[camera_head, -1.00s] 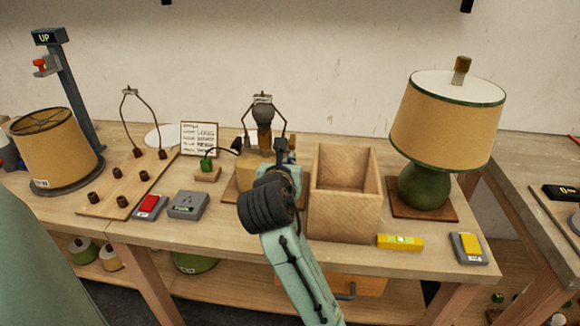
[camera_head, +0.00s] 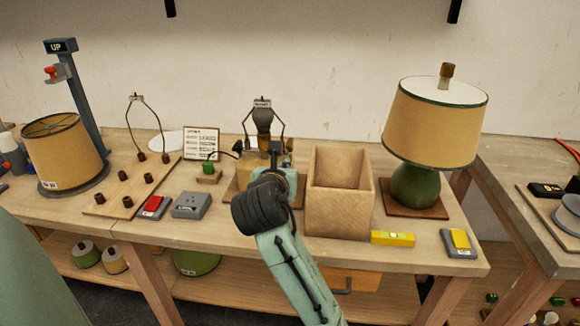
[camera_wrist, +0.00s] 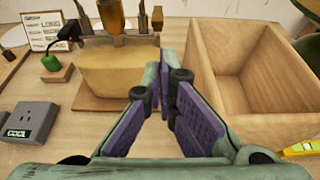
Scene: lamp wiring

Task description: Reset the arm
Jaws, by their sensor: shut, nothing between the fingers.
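My arm (camera_head: 285,265) reaches up from the bottom of the head view toward the lamp base in the middle of the bench. My gripper (camera_wrist: 170,68) shows in the wrist view with its purple-padded fingers closed together and nothing between them. It is in front of the tan lamp base (camera_wrist: 118,70) and left of the open wooden box (camera_wrist: 262,125). In the head view my wrist and forearm hide the gripper's fingertips and part of the lamp base. The bulb (camera_head: 263,120) stands upright inside a wire harp above that base.
A finished lamp with a tan shade (camera_head: 432,125) stands right of the wooden box (camera_head: 338,212). A yellow level (camera_head: 393,239) lies near the front edge. A grey box (camera_head: 190,205), a red switch (camera_head: 153,206) and a peg board (camera_head: 125,195) are on the left.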

